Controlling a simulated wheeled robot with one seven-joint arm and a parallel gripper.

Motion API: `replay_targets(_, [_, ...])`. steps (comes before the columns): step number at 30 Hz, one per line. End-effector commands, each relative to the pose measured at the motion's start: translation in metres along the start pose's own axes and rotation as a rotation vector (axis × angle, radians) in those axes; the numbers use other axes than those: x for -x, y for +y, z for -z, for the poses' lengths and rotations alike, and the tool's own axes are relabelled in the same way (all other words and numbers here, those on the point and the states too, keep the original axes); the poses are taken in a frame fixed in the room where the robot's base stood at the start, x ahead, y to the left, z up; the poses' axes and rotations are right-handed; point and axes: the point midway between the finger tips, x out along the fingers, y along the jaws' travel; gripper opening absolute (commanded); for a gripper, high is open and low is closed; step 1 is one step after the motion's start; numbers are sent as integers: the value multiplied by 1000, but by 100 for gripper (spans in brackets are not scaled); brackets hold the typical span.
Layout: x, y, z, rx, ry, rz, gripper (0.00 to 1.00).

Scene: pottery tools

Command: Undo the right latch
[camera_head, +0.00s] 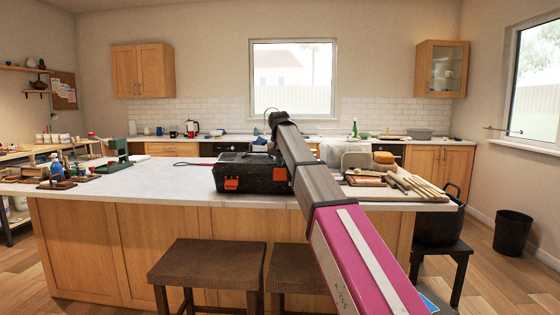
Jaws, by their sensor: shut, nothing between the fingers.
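A black toolbox (240,174) stands on the white island counter, with its front towards me. Its left latch (231,185) is orange and sits low on the front. The right latch (280,176) is also orange, at the front right beside my arm, and looks taller than the left one. I cannot tell whether it is fastened. My arm reaches from the lower right over the box's right end. My gripper (271,146) is small and dark above the box's top, apart from the right latch. It appears shut and empty; its fingertips are hard to make out.
Wooden tools (415,186) and boards lie to the right. Two stools (208,262) stand in front.

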Motion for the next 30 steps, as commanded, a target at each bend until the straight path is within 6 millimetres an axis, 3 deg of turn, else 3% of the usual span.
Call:
replay_targets(1, [-9,2,-9,0,-18,-4,0])
replay_targets(10, [-11,2,-22,0,-19,-3,0])
replay_targets(30, [-22,3,-38,-3,-13,-5,0])
